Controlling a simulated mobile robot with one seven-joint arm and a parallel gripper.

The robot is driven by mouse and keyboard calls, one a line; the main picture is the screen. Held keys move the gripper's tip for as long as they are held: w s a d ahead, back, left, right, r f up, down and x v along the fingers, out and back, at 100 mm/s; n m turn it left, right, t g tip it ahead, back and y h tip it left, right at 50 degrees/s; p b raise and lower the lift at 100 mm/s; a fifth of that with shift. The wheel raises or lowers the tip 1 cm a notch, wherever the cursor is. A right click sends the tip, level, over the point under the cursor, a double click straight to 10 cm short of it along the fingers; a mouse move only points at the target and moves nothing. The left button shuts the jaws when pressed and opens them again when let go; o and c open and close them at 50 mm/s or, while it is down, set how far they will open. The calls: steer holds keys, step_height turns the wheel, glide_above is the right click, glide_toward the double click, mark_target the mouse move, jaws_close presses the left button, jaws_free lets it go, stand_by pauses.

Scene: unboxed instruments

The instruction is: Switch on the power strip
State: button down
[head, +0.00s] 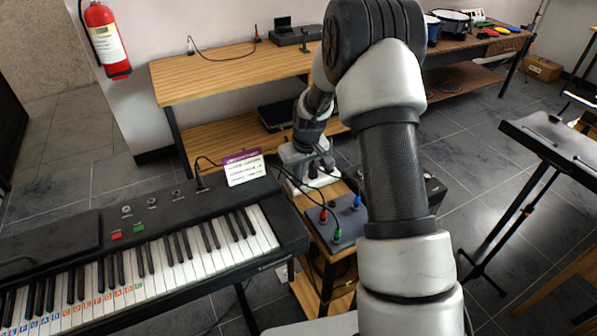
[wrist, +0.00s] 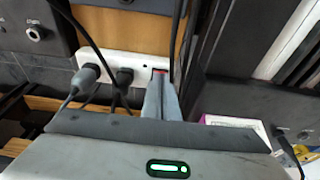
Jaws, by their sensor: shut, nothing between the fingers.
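The white power strip (wrist: 142,66) lies across the upper middle of the wrist view, against a wooden surface. Two dark plugs with cables sit in its left part. A small red switch (wrist: 161,71) shows at its right part, just beyond my fingertips. My gripper (wrist: 160,82) is shut and empty, its fingers pointing at the switch end; I cannot tell whether they touch it. In the head view my gripper (head: 308,168) is low over the small wooden stand, behind my arm, and the strip is mostly hidden there.
A keyboard (head: 150,262) with a white and purple card (head: 244,168) stands left of the stand. A box with coloured plugs (head: 347,219) is on the stand's near part. Black cables (wrist: 90,35) pass close beside my fingers. A wooden bench (head: 215,75) stands behind.

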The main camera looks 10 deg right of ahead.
steer(key=shift+s+f+b, duration=0.15)
steer(key=shift+f+b, duration=0.45)
steer(key=shift+b, duration=0.05)
steer(key=shift+r, duration=0.3)
steer(key=shift+w+a+r+p, duration=0.15)
steer(key=shift+w+r+p, duration=0.15)
steer(key=shift+w, duration=0.45)
